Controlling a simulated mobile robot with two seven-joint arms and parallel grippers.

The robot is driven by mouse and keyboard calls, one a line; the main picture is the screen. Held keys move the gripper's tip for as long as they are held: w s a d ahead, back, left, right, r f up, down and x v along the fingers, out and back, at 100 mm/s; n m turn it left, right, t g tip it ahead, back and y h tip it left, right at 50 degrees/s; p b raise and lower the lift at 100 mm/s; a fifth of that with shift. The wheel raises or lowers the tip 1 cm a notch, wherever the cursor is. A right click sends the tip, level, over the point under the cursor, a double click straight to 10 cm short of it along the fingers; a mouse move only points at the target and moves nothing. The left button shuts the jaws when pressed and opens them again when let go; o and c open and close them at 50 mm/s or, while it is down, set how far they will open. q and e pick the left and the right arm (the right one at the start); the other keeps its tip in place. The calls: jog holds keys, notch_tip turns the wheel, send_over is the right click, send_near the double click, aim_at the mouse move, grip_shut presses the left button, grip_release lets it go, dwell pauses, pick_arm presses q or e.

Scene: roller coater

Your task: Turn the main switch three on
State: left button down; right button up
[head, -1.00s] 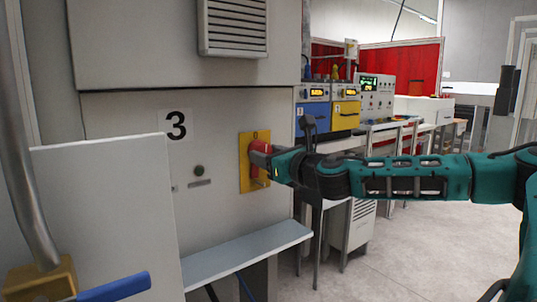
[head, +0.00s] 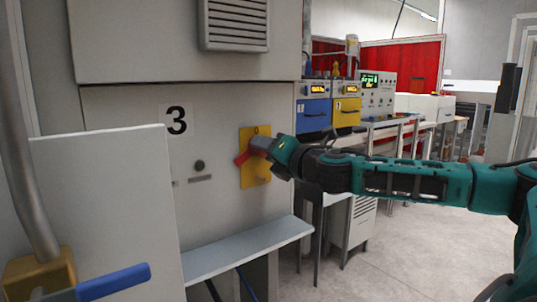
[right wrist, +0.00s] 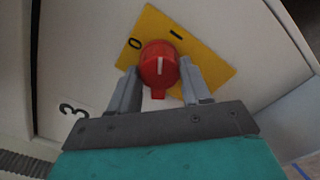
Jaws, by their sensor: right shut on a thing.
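The main switch three is a red rotary knob (head: 242,158) on a yellow plate (head: 247,180), on the grey cabinet face right of the label "3" (head: 176,120). My right gripper (head: 262,146) reaches it from the right and partly hides it. In the right wrist view, the two fingers (right wrist: 159,72) are shut on the red knob (right wrist: 158,60), one on each side. The knob's white mark points between the "0" and the "I" on the yellow plate (right wrist: 205,70). My left gripper is not in view.
A grey ledge (head: 250,250) juts out below the switch. A pale panel (head: 105,200) and a blue handle (head: 115,283) stand at the left. A bench with blue and yellow instruments (head: 330,108) is behind my right arm. Open floor lies at the right.

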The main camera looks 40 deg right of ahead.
pick_arm(q)
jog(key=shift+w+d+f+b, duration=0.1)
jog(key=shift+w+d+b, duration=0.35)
jog(key=shift+b, duration=0.45)
pick_arm(e)
jog(key=m, duration=0.6)
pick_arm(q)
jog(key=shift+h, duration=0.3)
pick_arm(e)
jog(key=shift+m, duration=0.3)
jog(key=o, duration=1.1)
jog(key=shift+c, duration=0.2)
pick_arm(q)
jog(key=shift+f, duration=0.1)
